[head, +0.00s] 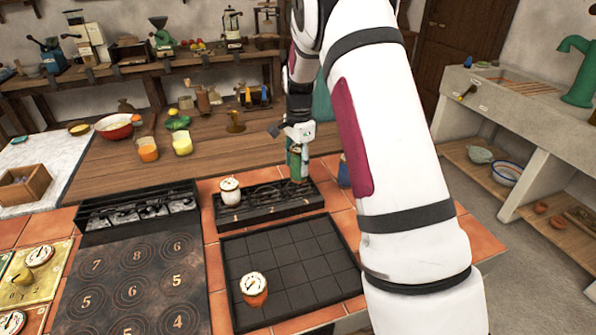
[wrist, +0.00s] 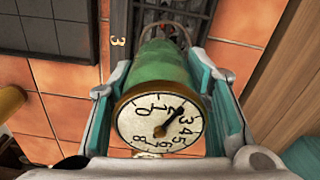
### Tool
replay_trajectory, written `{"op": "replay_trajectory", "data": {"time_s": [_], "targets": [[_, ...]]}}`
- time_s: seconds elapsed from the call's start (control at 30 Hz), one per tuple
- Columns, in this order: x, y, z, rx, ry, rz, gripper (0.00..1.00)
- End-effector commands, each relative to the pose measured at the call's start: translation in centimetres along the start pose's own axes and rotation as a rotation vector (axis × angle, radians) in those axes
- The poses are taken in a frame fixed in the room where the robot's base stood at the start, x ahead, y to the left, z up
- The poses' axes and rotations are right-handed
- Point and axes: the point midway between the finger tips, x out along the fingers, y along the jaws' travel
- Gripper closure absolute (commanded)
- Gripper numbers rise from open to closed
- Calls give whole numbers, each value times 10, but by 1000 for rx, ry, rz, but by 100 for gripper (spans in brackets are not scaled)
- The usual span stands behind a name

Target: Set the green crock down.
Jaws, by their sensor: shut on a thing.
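The green crock (head: 297,165) is upright in my gripper (head: 299,138), at the back right end of a long black rack (head: 240,222). In the wrist view, the green crock (wrist: 158,66) has a white dial lid with numbers and a dark pointer. The fingers of my gripper (wrist: 158,85) are shut on its two sides. I cannot tell whether its base touches the rack or hangs just above it.
A white crock (head: 230,192) stands on the rack's left part. An orange crock (head: 254,297) stands on the black gridded tray (head: 300,240), otherwise clear. A blue thing (head: 343,172) is partly hidden by my arm. A numbered ring plate (head: 130,275) lies left.

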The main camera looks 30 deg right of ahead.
Motion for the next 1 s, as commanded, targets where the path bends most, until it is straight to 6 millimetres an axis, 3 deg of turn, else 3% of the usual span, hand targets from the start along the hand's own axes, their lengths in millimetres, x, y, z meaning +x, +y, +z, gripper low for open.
{"op": "replay_trajectory", "data": {"time_s": [0.17,0.4,0.8,0.83,0.9,1.0], "targets": [[2,-9,-3,0,0,0,98],[33,-8,-2,1,0,-1,98],[39,-8,-2,0,0,-2,98],[39,-8,-2,0,0,-1,49],[38,-8,-2,0,0,-1,36],[38,-8,-2,0,0,-1,36]]}}
